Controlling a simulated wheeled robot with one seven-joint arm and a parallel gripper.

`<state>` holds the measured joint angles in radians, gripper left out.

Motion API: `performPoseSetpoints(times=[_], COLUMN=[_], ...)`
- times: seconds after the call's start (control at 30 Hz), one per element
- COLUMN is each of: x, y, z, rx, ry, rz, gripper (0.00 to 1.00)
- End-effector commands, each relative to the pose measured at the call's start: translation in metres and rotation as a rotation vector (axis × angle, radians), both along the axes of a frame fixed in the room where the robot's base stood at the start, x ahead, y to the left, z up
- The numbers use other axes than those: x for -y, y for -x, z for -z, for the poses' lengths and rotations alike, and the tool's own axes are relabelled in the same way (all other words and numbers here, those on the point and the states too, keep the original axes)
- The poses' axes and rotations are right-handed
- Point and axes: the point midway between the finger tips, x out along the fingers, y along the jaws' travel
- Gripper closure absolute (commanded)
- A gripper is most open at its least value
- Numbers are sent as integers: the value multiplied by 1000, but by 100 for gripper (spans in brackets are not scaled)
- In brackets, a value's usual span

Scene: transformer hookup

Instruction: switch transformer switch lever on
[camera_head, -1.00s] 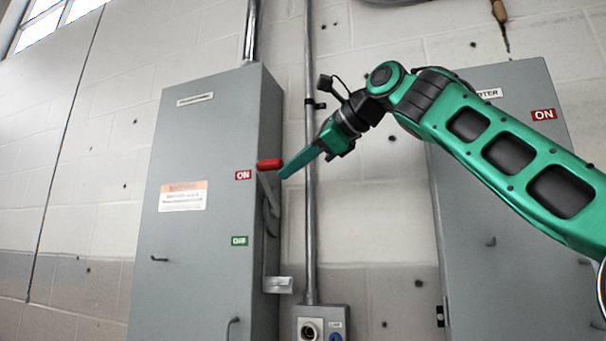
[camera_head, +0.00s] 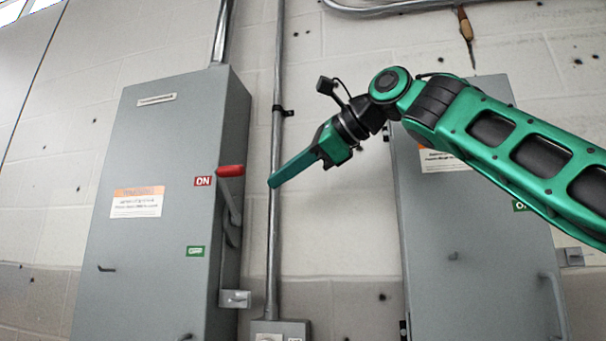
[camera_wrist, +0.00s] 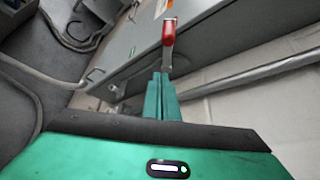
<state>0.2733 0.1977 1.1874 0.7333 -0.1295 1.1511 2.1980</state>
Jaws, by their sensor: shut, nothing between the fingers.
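The transformer switch lever has a red grip (camera_head: 231,171) on a grey arm at the right side of the left grey cabinet (camera_head: 150,230). Its grip stands up beside the red ON label (camera_head: 204,181), above the green label (camera_head: 195,251). My gripper (camera_head: 272,184) is shut and empty, to the right of the lever and apart from it, in front of the conduit. In the wrist view the shut fingers (camera_wrist: 161,78) point toward the lever, whose red grip (camera_wrist: 169,32) shows just beyond their tips.
A vertical metal conduit (camera_head: 277,130) runs down the wall between the cabinets to a small box (camera_head: 282,330). A second grey cabinet (camera_head: 470,240) stands at the right behind my arm.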

Motion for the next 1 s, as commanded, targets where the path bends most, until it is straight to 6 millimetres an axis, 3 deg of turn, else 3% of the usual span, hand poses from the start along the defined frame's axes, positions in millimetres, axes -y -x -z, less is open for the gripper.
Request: performPoseSetpoints(times=[0.1, 0.3, 1.0], x=[16, 30, 31], y=[1, 2, 0], z=[-10, -17, -12], rx=[2, -2, 1], ry=[-3, -1, 17], rz=[1, 1, 5], gripper=[100, 100, 100])
